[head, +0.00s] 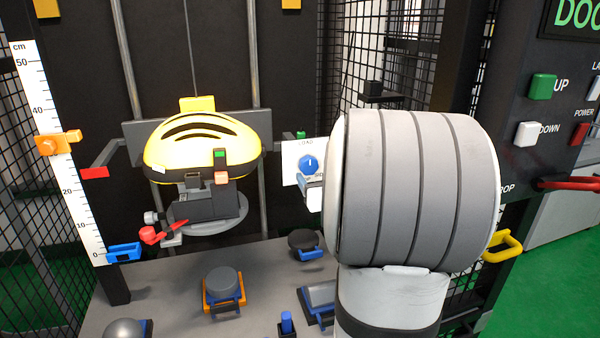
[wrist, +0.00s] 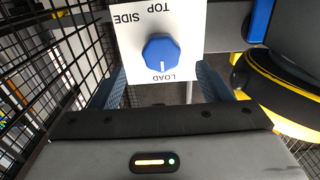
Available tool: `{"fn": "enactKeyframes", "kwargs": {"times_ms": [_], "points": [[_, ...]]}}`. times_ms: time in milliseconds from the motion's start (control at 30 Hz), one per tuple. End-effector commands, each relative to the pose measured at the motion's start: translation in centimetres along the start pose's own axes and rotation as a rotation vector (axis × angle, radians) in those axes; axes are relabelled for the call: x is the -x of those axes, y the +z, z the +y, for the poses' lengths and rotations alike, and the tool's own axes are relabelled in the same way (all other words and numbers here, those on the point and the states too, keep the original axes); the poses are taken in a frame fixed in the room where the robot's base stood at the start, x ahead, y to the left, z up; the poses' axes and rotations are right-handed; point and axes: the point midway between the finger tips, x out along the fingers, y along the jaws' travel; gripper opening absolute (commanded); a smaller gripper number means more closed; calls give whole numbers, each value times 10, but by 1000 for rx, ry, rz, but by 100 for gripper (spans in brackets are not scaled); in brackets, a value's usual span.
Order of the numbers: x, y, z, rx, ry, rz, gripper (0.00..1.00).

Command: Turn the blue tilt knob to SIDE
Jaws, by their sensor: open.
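The blue tilt knob (wrist: 161,53) sits on a white plate (wrist: 190,18) ahead of my gripper. The plate reads TOP, SIDE and LOAD, upside down in the wrist view. The knob's white line points at LOAD. In the head view the knob (head: 308,164) shows just left of my arm, its line pointing up to LOAD. My gripper (wrist: 160,88) is open and empty. Its blue-grey fingers stand apart at either side of the plate's lower part, with the knob between and beyond them. I cannot tell any contact. My arm hides most of the gripper in the head view.
A yellow helmet on a headform (head: 202,148) hangs left of the plate; its dark and yellow edge (wrist: 275,95) is close at right in the wrist view. Black mesh (wrist: 65,60) stands close at left. A grey base (head: 170,300) with several anvils lies below.

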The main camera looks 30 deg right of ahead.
Motion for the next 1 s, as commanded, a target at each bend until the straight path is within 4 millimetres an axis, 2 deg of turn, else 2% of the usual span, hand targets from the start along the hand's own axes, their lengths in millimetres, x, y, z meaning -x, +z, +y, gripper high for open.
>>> {"fn": "enactKeyframes", "kwargs": {"times_ms": [100, 300, 467, 700, 1000], "points": [[-22, 1, -2, 0, -5, -1, 71], [-50, 1, -4, -1, -6, -1, 71], [-59, 1, -4, -1, -6, -3, 71], [-60, 0, -5, 0, -6, -3, 71], [-60, 0, -5, 0, -7, -3, 47]]}}
